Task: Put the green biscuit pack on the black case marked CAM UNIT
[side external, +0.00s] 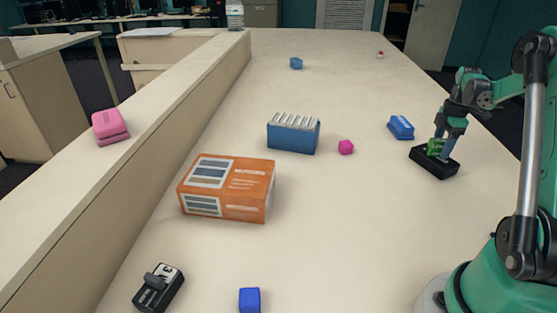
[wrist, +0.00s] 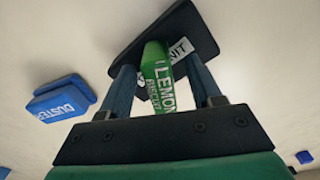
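The green biscuit pack (side external: 434,147), marked LEMON in the wrist view (wrist: 156,77), stands on the black case (side external: 434,165). In the wrist view the case (wrist: 133,56) lies behind the pack, and part of its white label ending in "NIT" shows. My gripper (side external: 443,148) is down at the case, with one finger on each side of the pack. In the wrist view my gripper (wrist: 160,75) is open, with gaps between the fingers and the pack. The fingers hide part of the case.
A blue duster (side external: 401,127) lies just left of the case; it also shows in the wrist view (wrist: 60,100).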

